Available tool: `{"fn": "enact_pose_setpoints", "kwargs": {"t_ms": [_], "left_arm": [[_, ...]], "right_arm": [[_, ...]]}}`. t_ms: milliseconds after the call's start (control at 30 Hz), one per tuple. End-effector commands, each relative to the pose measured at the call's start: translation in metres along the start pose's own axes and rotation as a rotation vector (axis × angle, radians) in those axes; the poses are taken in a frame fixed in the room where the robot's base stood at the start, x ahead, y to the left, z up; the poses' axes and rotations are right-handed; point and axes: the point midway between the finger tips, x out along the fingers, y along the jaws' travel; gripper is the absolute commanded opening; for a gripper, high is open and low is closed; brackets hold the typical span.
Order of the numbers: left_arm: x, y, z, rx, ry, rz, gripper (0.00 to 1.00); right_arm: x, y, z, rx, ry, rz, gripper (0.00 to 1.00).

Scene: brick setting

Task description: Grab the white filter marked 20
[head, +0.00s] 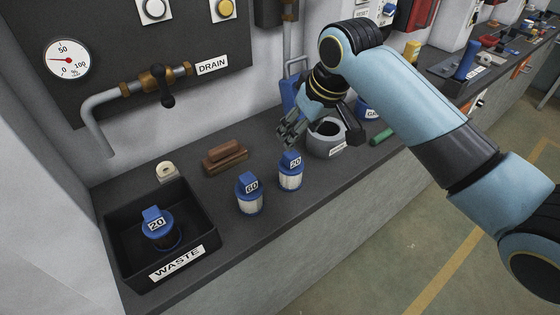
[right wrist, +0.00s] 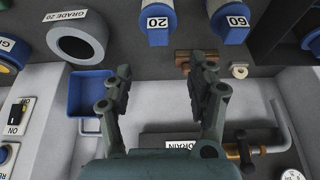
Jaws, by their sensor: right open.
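The white filter marked 20 (head: 290,178) stands upright on the dark counter, with a blue cap and tab. It also shows in the right wrist view (right wrist: 158,36), just beyond the fingertips. A white filter marked 60 (head: 249,205) stands to its left, also seen in the right wrist view (right wrist: 231,36). Another filter marked 20 (head: 157,232), with a dark body, is in the black WASTE tray (head: 188,273). My right gripper (head: 290,133) is open and empty, behind and above the white filter 20, apart from it; its fingers also show in the right wrist view (right wrist: 162,70). My left gripper is not in view.
A grey round housing (head: 321,150), labelled GRADE 20 in the right wrist view (right wrist: 59,45), stands right of the white filter 20. Brown blocks (head: 225,159) lie behind the filters. A green cylinder (head: 382,137) lies further right. The counter front is clear.

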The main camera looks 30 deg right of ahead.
Motion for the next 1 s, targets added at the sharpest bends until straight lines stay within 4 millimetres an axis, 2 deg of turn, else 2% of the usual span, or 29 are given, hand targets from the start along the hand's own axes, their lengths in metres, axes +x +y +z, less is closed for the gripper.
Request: {"fn": "enact_pose_setpoints", "kwargs": {"t_ms": [200,433,700,1000], "left_arm": [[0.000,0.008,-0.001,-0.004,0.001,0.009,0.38],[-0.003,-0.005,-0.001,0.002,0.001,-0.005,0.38],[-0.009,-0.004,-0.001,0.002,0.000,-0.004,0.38],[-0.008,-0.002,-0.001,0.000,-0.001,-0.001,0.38]], "right_arm": [[0.039,-0.001,0.002,0.002,-0.005,-0.003,0.58],[0.058,0.001,0.004,0.001,-0.005,-0.001,0.58],[0.096,0.003,0.007,0.001,-0.002,-0.002,0.58],[0.102,0.004,0.008,0.000,-0.002,-0.001,0.58]]}}
